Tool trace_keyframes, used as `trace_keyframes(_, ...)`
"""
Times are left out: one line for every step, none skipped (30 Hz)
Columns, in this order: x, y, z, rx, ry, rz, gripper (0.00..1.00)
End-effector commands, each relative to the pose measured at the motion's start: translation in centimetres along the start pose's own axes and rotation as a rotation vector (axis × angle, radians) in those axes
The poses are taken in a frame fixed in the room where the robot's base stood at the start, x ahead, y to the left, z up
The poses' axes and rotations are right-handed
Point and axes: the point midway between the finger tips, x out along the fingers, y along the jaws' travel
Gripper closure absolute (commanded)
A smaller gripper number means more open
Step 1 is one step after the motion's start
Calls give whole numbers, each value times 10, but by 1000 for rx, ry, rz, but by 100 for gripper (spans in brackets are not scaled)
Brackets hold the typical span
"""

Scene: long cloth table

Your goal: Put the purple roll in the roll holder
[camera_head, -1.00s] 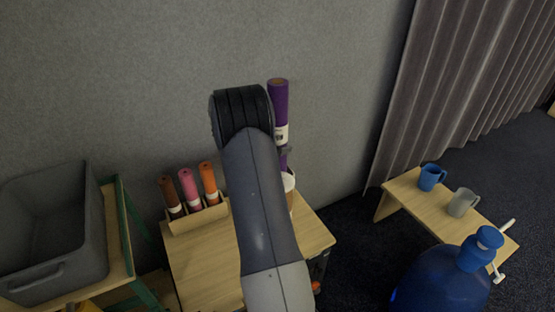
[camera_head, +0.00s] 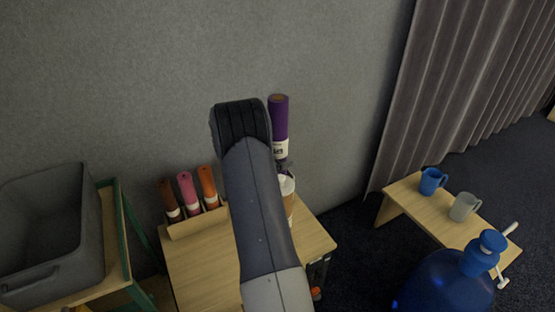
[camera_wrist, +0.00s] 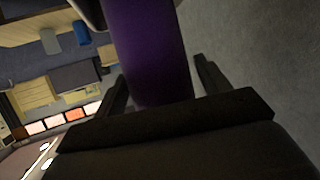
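The purple roll (camera_head: 280,120) stands upright at the right side of my arm in the head view, with a white label band near its lower part. My gripper is mostly hidden behind my arm there. In the wrist view the purple roll (camera_wrist: 152,55) passes between the two dark fingers of my gripper (camera_wrist: 162,85), which close on its sides. The roll's lower end is hidden. The wooden roll holder (camera_head: 193,226) sits on the small table's back edge, holding a brown, a pink and an orange roll; my arm hides its right part.
A pale cylindrical item (camera_head: 287,187) stands on the wooden table (camera_head: 200,270), just below the purple roll in the picture. A grey bin (camera_head: 50,235) is at left. A low bench (camera_head: 445,215) with two mugs and a blue water bottle (camera_head: 445,280) are at right. The wall is close behind.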

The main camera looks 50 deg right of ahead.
Motion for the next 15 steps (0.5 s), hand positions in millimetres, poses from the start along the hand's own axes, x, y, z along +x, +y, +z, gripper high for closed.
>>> trace_keyframes(0,0,0,0,0,0,24)
trace_keyframes(0,0,0,0,0,0,22)
trace_keyframes(0,0,0,0,0,0,21)
trace_keyframes(0,0,0,0,0,0,21)
trace_keyframes(0,0,0,0,0,0,21)
trace_keyframes(0,0,0,0,0,0,21)
trace_keyframes(0,0,0,0,0,0,21)
trace_keyframes(0,0,0,0,0,0,21)
trace_keyframes(0,0,0,0,0,0,21)
trace_keyframes(0,0,-1,0,0,0,21)
trace_keyframes(-1,0,-3,1,0,0,21)
trace_keyframes(-3,0,-4,0,0,-1,21)
trace_keyframes(-7,0,-4,-1,-1,-1,21)
trace_keyframes(-11,-1,-4,-2,-1,-2,21)
trace_keyframes(-17,-1,-4,-2,-1,-3,21)
